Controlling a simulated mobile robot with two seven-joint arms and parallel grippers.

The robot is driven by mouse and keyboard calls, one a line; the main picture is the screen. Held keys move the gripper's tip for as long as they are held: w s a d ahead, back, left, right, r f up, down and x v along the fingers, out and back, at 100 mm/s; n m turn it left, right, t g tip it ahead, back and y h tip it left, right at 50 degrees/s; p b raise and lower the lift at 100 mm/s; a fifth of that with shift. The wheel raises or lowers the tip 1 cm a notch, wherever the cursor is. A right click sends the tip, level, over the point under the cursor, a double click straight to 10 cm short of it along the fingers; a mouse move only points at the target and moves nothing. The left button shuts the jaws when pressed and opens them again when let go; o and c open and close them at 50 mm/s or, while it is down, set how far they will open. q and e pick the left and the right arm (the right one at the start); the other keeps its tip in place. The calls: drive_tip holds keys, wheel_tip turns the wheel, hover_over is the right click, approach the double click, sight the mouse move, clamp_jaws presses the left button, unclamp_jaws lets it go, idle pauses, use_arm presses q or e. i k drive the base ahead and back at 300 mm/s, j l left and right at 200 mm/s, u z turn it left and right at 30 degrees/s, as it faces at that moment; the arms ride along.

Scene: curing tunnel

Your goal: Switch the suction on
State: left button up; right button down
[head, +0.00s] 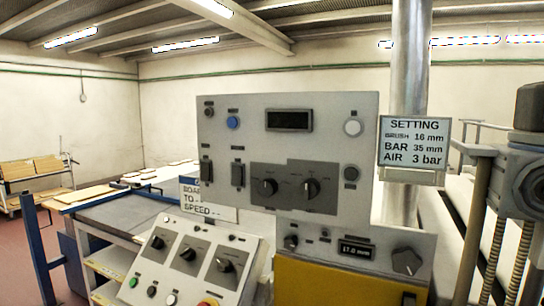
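A grey upright control panel (336,133) stands in the middle of the head view. It carries a dark display (289,120), a blue button (233,123), a pale button (352,128), two dark rocker-like switches (206,171) on the left and two black rotary knobs (311,188). A lower sloped panel (192,265) has several black rotary switches (188,254), a green button (133,282) and other buttons. The small labels are too blurred to read, so I cannot tell which control is the suction. Neither gripper is recognisable in view.
A smaller panel (318,242) with a "17.0 mm" display and a large knob (406,261) sits above a yellow housing (330,285). A setting sign (413,145) hangs before a metal pipe (409,60). Threaded posts (490,262) stand right. Tables (125,213) are left.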

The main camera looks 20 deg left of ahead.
sight(237, 171)
drive_tip(key=k+j, duration=0.1)
drive_tip(key=j, duration=0.45)
drive_tip(key=k+j, duration=0.1)
drive_tip(key=j, duration=1)
drive_tip(key=k+z, duration=0.05)
